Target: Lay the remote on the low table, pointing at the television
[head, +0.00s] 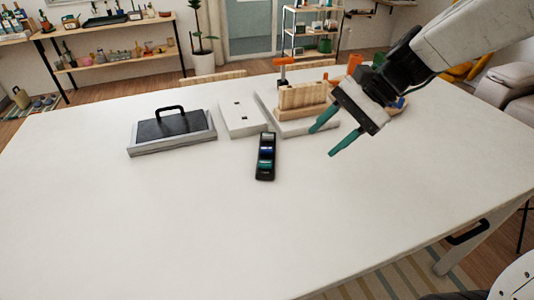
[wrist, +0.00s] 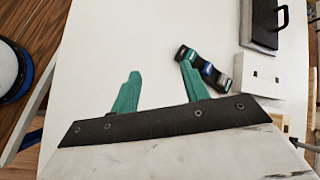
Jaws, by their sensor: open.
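The black remote (head: 265,157) with coloured buttons lies flat on the white table (head: 180,215), near its middle. It also shows in the wrist view (wrist: 207,69), just beyond the right fingertip and partly hidden by that finger. My gripper (head: 322,140) has green fingers, spread apart and empty. It hangs above the table to the right of the remote in the head view. No television can be made out in either view.
A grey tray-like block with a black handle (head: 171,127) stands left of the remote. A white box (head: 241,118) and a wooden block (head: 304,98) on a pale base stand behind it. The table's front and left are clear. A grey sofa (head: 511,88) is at right.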

